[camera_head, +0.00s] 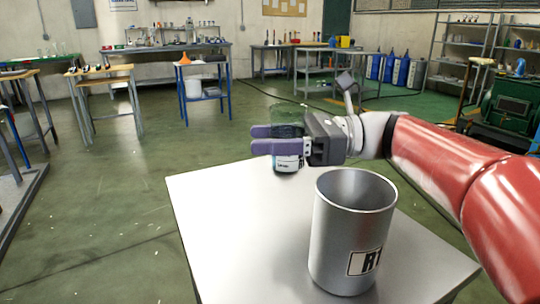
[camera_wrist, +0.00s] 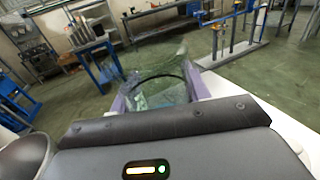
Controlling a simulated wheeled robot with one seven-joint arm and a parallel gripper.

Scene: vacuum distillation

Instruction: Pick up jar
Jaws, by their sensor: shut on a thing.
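A clear glass jar (camera_head: 287,163) with a white label is upright between the purple fingers of my gripper (camera_head: 268,139), near the far edge of the metal table. My gripper is shut on the jar, with fingers on either side of its middle. Whether the jar's base touches the tabletop is hard to tell. In the wrist view the jar's glass (camera_wrist: 155,85) shows between the purple fingertips (camera_wrist: 160,98), over the dark gripper body. The jar's contents are unclear.
A large open metal cylinder (camera_head: 350,235) marked with "R" stands on the silver table (camera_head: 235,225), close to my arm on the near side. The table's left part is bare. Other benches, shelves and blue containers (camera_head: 390,68) stand far back across the green floor.

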